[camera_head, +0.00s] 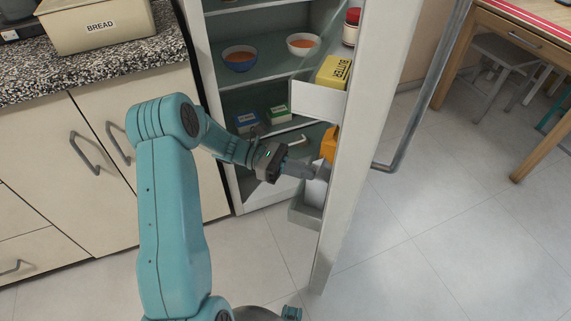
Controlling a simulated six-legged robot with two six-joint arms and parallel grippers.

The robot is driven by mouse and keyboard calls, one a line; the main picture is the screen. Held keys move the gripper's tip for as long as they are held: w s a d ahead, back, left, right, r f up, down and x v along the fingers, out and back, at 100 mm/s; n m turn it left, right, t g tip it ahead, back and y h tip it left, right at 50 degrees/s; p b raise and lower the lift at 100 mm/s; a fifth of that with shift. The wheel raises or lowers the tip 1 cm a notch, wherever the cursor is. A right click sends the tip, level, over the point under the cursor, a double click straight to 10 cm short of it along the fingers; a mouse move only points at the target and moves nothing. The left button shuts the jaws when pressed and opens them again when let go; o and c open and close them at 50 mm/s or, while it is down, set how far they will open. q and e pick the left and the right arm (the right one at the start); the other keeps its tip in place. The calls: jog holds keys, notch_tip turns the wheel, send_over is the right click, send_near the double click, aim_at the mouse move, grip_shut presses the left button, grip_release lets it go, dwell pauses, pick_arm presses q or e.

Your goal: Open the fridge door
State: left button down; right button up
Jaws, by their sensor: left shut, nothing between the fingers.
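The fridge (213,62) stands open in the middle of the view, with its shelves showing. Its door (352,170) is swung out toward me and to the right, seen nearly edge-on. A long grey handle (418,115) is on the door's outer side. My left gripper (312,170) is shut and empty. It is at the inner side of the door, beside the lower door bin; I cannot tell whether it touches the door.
Bowls (240,58) and small boxes (277,114) sit on the fridge shelves. A butter pack (333,72) is in a door bin. Cabinets (100,160) and a counter with a bread box (97,25) are left. A wooden table (520,38) and stools are right. Floor right of the door is clear.

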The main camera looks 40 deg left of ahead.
pick_arm(q)
jog(key=x, duration=0.4)
jog(key=shift+w+d+b, duration=0.15)
jog(key=shift+d+b, duration=0.15)
jog(key=shift+b, duration=0.1)
pick_arm(e)
jog(key=shift+s+f, duration=0.15)
jog(key=shift+f, duration=0.35)
jog(key=shift+d, duration=0.1)
